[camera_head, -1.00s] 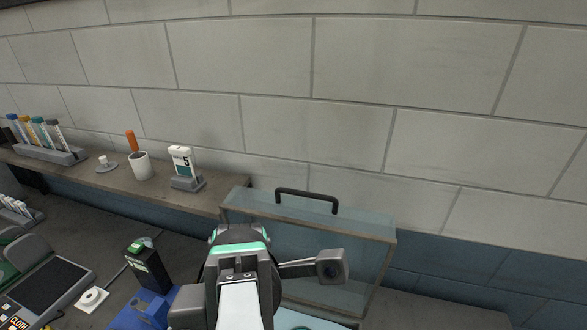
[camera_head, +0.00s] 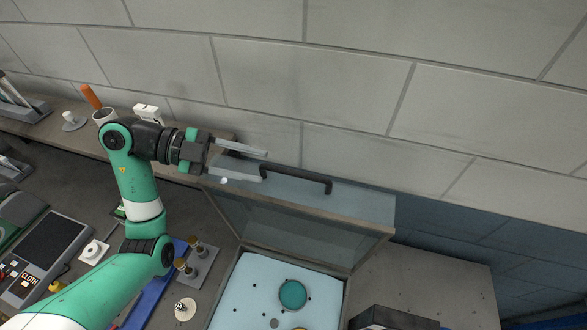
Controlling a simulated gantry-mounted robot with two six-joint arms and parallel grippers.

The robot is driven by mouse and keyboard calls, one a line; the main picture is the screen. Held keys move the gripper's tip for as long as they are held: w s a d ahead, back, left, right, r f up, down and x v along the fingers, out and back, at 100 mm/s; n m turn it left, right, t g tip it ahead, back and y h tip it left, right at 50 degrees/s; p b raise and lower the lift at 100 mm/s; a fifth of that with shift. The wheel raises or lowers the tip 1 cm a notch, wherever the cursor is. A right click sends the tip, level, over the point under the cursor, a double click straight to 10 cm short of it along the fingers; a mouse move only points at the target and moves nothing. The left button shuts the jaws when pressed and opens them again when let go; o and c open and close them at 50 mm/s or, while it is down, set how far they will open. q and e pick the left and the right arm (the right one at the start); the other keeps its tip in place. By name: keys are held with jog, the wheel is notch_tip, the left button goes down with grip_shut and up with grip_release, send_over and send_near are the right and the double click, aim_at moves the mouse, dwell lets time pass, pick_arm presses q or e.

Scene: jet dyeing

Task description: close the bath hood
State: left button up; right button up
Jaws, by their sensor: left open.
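The bath hood (camera_head: 300,232) is a clear panel in a brown-grey frame. It stands raised and tilted at the back of the pale blue bath (camera_head: 245,290). A black bar handle (camera_head: 297,178) sits on its top edge. My left gripper (camera_head: 263,166) is open, its two pale fingers pointing right. My right gripper is not clearly seen.
A teal round piece (camera_head: 292,294) lies in the bath. A white cup (camera_head: 104,116) with an orange handle stands on the back shelf. A keypad device (camera_head: 40,250) is at left. A dark block (camera_head: 392,318) shows at the bottom edge.

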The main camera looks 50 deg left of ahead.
aim_at(286, 172)
pick_arm(q)
jog(key=x, duration=0.8)
jog(key=shift+w+d+f, duration=0.1)
jog(key=shift+w+d, duration=0.2)
jog(key=shift+c, duration=0.2)
grip_shut()
dwell(0.7)
